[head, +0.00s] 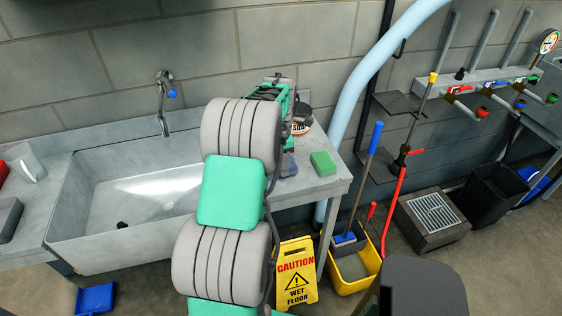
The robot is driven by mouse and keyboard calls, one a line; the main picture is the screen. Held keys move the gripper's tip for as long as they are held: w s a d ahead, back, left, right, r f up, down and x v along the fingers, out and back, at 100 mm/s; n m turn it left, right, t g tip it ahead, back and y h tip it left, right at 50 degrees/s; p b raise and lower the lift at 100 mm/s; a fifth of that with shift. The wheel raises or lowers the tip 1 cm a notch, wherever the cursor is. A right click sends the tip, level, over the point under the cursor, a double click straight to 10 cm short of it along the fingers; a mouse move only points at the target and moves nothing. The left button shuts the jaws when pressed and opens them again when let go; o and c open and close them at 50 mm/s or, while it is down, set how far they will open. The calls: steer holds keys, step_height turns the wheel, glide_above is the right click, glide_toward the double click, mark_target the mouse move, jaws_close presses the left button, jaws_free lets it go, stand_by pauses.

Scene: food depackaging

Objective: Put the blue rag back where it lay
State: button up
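My gripper (297,120) is at the far end of my arm, over the right part of the sink counter near the wall. My arm hides much of it, and I cannot tell whether its fingers are open or shut. A small blue-grey patch (289,166) shows just below it, at the right edge of my arm. It may be the blue rag, but it is too small and too covered to be sure. I cannot tell whether the gripper touches it.
A green sponge (323,163) lies on the counter (318,184); a round labelled tin (300,124) stands behind. The sink basin (120,200) is left of my arm. A yellow caution sign (297,272) and mop bucket (357,268) stand on the floor in front.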

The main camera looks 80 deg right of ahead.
steer(key=shift+f, duration=0.75)
steer(key=shift+c, duration=0.6)
steer(key=o, duration=1.3)
